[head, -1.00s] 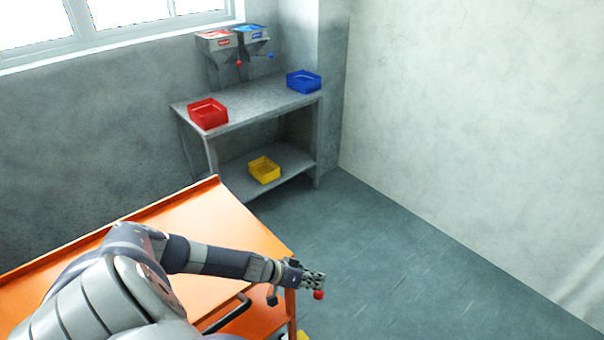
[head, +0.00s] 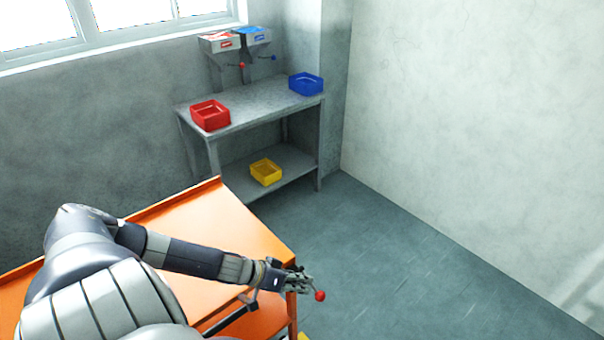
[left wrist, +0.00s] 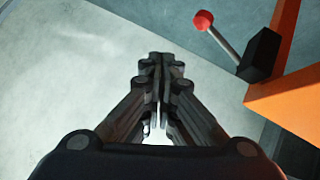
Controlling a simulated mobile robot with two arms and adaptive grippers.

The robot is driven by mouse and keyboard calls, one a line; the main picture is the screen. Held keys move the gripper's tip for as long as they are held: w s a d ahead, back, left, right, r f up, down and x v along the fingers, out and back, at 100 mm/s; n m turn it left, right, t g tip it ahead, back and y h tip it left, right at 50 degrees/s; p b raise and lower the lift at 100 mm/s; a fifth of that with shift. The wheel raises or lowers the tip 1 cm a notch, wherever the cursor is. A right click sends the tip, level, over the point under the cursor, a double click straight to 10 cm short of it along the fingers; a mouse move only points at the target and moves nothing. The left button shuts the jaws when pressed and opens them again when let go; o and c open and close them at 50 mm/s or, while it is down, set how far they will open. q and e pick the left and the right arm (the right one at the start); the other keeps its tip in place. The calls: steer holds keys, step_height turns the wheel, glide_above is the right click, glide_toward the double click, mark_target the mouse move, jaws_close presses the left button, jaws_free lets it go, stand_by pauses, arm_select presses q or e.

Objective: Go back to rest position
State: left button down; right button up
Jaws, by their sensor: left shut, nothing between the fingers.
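My left gripper (head: 304,283) is at the end of my left arm, past the right edge of the orange cart in the head view. In the left wrist view its fingers (left wrist: 160,62) are together, with nothing held between them. A red ball knob (head: 320,296) shows just beside the gripper. In the left wrist view the red knob (left wrist: 203,20) sits on a metal rod from a black block (left wrist: 262,55) on the orange cart, apart from the fingers. My right gripper is not in view.
The orange cart (head: 220,222) lies under my left arm, with a dark handle at its front edge. A grey shelf table (head: 255,107) at the back holds a red bin (head: 210,115), a blue bin (head: 305,84) and a yellow bin (head: 265,172). The floor (head: 400,260) to the right is clear.

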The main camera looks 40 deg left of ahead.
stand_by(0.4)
arm_select(q)
steer(key=s+d+m+y, duration=0.2)
steer(key=s+d, duration=0.1)
steer(key=d, duration=1.4)
steer(key=s+r+m+g+y, duration=0.15)
steer(key=s+r+g, duration=0.5)
steer(key=s, duration=0.65)
step_height(320, 180, down, 30)
steer(key=s+f+b, duration=0.1)
steer(key=s+b, duration=0.1)
steer(key=b, duration=0.3)
steer(key=s+a+f+g+y+b, duration=0.1)
steer(key=s+a+f+b, duration=0.1)
steer(key=s+f, duration=1.4)
step_height(320, 180, down, 2)
steer(key=shift+s+f+b, duration=0.1)
steer(key=shift+s+b, duration=0.1)
steer(key=shift+b, duration=0.25)
